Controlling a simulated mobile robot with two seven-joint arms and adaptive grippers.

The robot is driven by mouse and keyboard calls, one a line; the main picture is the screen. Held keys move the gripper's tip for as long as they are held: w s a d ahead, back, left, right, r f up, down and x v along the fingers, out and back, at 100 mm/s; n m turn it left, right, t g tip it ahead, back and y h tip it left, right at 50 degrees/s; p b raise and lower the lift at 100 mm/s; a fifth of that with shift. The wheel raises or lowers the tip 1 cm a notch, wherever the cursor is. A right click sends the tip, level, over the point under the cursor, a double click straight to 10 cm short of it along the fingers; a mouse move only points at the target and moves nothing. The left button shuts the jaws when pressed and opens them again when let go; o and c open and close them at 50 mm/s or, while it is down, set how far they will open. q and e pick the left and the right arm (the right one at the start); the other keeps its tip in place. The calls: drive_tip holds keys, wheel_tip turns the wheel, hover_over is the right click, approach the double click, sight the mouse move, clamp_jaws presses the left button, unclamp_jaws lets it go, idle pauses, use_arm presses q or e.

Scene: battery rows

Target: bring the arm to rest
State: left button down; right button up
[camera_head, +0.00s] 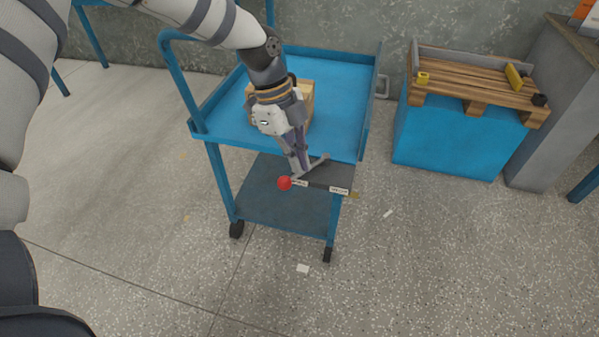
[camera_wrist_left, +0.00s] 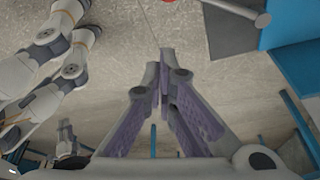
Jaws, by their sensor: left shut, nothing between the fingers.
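My left gripper (camera_head: 299,170) is shut and empty. It points down at the front edge of the blue cart (camera_head: 225,112), over a dark panel (camera_head: 330,177) with two white labels. A grey lever (camera_head: 313,163) with a red ball knob (camera_head: 284,183) runs across this panel. The fingertips overlap the lever in the head view; I cannot tell whether they touch it. In the left wrist view the closed fingers (camera_wrist_left: 165,60) appear apart from the lever (camera_wrist_left: 235,8), which lies near the top edge. My right gripper is not clearly in view.
A wooden box (camera_head: 308,99) stands on the cart, partly hidden behind my left arm. To the right, a blue block (camera_head: 445,140) bears a wooden pallet (camera_head: 470,83) with small yellow and black items. A grey pillar (camera_head: 552,115) stands beside it. The front floor is mostly clear.

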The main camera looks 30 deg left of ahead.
idle(0.4)
use_arm(q)
drive_tip(key=s+d+f+n+g+p, duration=0.1)
drive_tip(key=s+d+f+n, duration=0.25)
drive_tip(key=s, duration=0.35)
drive_tip(key=s+d+f+n+p, duration=0.1)
drive_tip(key=s+d+f+n, duration=0.15)
drive_tip(key=s+f, duration=0.35)
drive_tip(key=s+d+f+n+g+p, duration=0.15)
drive_tip(key=s+f+n, duration=0.25)
drive_tip(key=s, duration=0.4)
drive_tip(key=s+a+n+y, duration=0.1)
drive_tip(key=s+n, duration=0.3)
drive_tip(key=s, duration=0.5)
drive_tip(key=s+a+n+y, duration=0.2)
drive_tip(key=s+n, duration=0.3)
drive_tip(key=s, duration=0.4)
drive_tip(key=shift+s+a+r+y+p, duration=0.2)
drive_tip(key=shift+a+r+y+p, duration=0.2)
drive_tip(key=shift+a, duration=0.45)
use_arm(e)
drive_tip(key=w+r+t, duration=0.2)
drive_tip(key=w+r, duration=0.2)
drive_tip(key=r, duration=0.1)
drive_tip(key=shift+w, duration=0.4)
